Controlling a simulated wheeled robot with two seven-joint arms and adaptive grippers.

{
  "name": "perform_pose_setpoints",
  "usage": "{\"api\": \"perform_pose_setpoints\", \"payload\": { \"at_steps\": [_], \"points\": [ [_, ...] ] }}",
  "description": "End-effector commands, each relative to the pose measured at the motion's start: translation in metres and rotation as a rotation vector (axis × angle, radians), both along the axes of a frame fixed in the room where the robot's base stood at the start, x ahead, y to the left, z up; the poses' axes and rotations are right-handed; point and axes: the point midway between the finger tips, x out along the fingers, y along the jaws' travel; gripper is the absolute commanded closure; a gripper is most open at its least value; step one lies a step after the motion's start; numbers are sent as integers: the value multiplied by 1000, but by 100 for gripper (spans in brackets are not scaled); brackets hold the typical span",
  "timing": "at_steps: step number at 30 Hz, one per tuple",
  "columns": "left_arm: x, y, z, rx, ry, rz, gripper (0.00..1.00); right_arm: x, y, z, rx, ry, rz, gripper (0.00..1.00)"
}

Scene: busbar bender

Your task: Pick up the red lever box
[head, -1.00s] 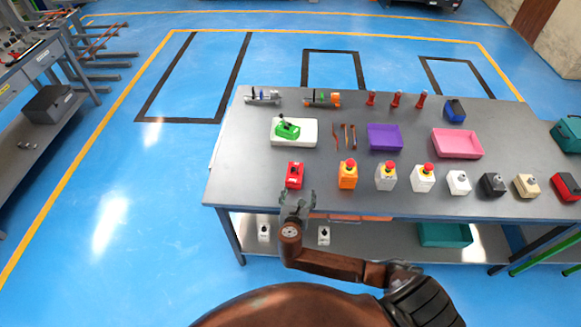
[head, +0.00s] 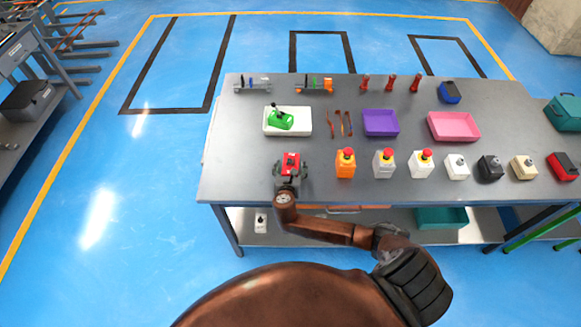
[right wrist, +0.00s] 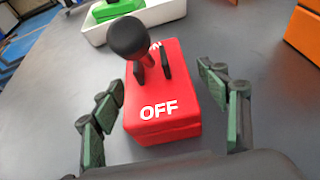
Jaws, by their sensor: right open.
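The red lever box (head: 291,161) stands upright at the table's front left in the head view. My right gripper (head: 291,172) is at the box's near side. In the right wrist view my right gripper (right wrist: 168,105) is open, with one finger on each side of the box and a visible gap at both sides. My left gripper is not in view.
A white tray (head: 303,130) with a green lever box (head: 281,119) lies just behind. An orange button box (head: 345,164) stands to the right, in a row of other boxes. A purple tray (head: 381,122) and a pink tray (head: 453,126) lie farther back.

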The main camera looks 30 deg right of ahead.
Motion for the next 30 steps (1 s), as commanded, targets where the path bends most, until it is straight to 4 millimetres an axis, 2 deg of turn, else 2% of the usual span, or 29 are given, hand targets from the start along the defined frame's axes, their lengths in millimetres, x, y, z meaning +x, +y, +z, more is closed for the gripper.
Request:
{"api": "perform_pose_setpoints", "payload": {
  "at_steps": [3,8,18,30],
  "points": [
    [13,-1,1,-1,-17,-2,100,3,-1,-1,0,0,1,32],
    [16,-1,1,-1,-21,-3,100,3,0,-1,0,0,3,33],
    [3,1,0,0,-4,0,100,3,0,-1,0,0,3,56],
    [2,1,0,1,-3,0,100,3,0,-1,0,0,3,84]
  ]
}}
